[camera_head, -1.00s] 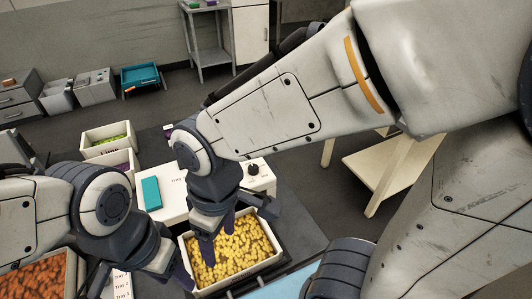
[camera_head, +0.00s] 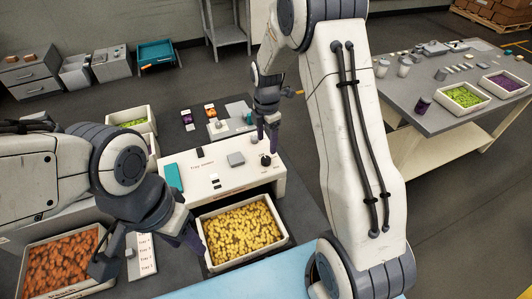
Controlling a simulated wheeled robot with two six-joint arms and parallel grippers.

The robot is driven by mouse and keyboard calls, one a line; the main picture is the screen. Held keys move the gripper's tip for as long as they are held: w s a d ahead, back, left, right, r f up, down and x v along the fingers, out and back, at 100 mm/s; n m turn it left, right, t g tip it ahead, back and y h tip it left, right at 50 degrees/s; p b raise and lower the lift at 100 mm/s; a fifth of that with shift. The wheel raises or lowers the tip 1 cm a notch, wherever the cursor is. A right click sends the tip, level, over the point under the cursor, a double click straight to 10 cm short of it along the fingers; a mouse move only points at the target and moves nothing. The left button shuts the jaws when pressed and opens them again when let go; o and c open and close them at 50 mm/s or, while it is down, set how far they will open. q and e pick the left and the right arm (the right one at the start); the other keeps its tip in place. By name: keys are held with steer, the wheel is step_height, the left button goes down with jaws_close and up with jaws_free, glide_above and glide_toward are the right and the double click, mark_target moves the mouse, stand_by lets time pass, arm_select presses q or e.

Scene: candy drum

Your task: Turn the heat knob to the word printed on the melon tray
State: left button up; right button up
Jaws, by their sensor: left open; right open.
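The black heat knob (camera_head: 266,160) sits on top of the white box (camera_head: 216,180), near its right end. Its markings are too small to read. My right gripper (camera_head: 268,138) is open, pointing down just above and behind the knob; I cannot tell whether it touches it. My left gripper (camera_head: 147,247) is open over the front left, between the orange-filled tray and the yellow-filled tray (camera_head: 207,262). I cannot tell which tray is the melon tray; no such word is readable.
An orange-filled tray (camera_head: 28,247) and a card with tray lines (camera_head: 142,258) lie at front left. A teal block (camera_head: 173,177) is at the box's left end. A green-filled tray (camera_head: 151,126) stands behind. A side table (camera_head: 425,118) holds green and purple trays.

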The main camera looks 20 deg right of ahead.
mark_target(266, 158)
step_height(266, 158, down, 7)
steer(key=shift+f+p, duration=0.2)
steer(key=shift+p, duration=0.55)
jaws_close()
